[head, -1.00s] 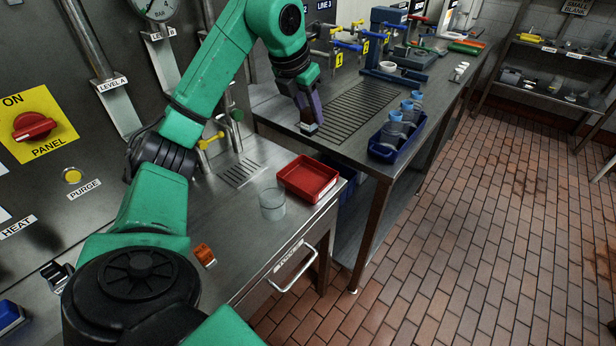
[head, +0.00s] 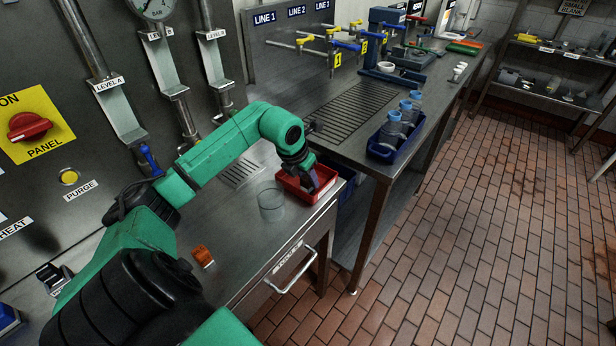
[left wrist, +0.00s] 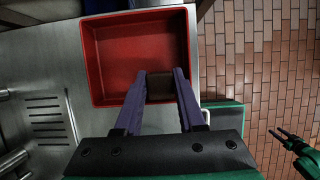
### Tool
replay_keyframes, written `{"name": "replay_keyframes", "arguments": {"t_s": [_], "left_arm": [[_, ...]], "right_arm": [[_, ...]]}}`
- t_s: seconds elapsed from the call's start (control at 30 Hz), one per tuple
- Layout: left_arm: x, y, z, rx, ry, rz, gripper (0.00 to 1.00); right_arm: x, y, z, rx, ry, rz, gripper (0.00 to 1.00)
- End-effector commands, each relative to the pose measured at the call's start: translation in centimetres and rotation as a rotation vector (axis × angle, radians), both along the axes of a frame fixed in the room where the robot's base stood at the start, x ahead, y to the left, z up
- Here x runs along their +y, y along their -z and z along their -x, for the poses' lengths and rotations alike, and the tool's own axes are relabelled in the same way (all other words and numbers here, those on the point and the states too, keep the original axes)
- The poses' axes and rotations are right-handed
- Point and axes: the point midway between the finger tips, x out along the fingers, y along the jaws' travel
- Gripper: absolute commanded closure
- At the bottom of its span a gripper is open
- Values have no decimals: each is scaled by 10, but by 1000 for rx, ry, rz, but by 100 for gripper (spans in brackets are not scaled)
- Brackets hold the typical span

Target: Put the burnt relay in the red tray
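The red tray (head: 291,191) stands on the steel counter near its right end. It also shows in the left wrist view (left wrist: 112,62), with its visible floor empty. My left gripper (head: 309,189) points down at the tray. In the left wrist view its purple fingers (left wrist: 160,82) are closed on a dark brown block (left wrist: 160,92), which looks like the burnt relay. The block overlaps the tray's near right part; its height over the tray floor is hard to tell. My right gripper (left wrist: 287,134) shows small at the right edge, its fingers apart.
A clear glass beaker (head: 271,204) stands close to the tray's left side. A drain grate (head: 240,174) lies behind the beaker.

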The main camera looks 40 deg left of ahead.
Motion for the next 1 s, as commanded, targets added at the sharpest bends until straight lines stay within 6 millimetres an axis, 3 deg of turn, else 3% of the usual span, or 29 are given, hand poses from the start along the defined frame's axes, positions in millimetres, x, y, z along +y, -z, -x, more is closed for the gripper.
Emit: {"name": "replay_keyframes", "arguments": {"t_s": [0.4,0.53,0.8,1.0], "left_arm": [[0,-7,3,-1,0,-1,51],[1,-30,13,-2,1,-6,51],[0,-96,39,-3,0,-2,51],[-1,-112,46,0,-1,0,51]], "right_arm": [[0,3,0,0,0,0,50],[0,11,0,0,0,0,50],[2,23,0,0,0,-2,50],[3,24,0,1,0,-4,50]]}}
